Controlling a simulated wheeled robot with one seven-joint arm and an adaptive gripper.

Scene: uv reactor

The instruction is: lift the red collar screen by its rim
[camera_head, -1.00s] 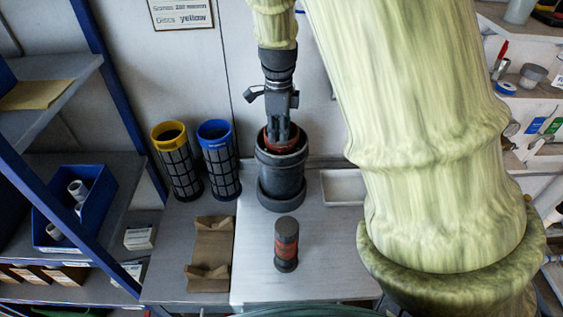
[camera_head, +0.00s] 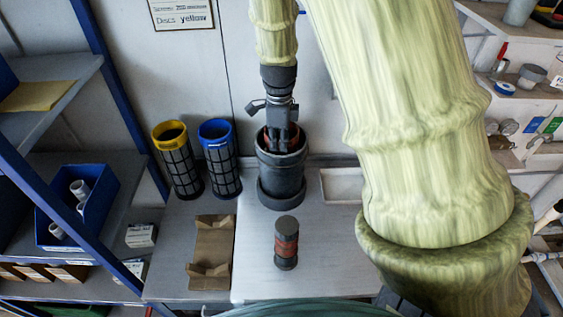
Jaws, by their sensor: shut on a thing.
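The red collar screen (camera_head: 297,141) sits inside a dark grey cylindrical housing (camera_head: 281,178). Only part of its red rim shows at the housing's mouth; the rest is hidden inside. My gripper (camera_head: 283,148) points down into the mouth, with its fingers shut on the rim. The fingertips are partly hidden by the rim and the housing. Two other mesh screens stand to the left of the housing, one with a yellow collar (camera_head: 169,133) and one with a blue collar (camera_head: 215,130).
A dark cylinder with a red band (camera_head: 286,246) stands in front of the housing. A brown cradle (camera_head: 212,250) lies to the left and a white tray (camera_head: 342,186) to the right. Blue-framed shelves (camera_head: 100,225) stand at the left. A wall is close behind.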

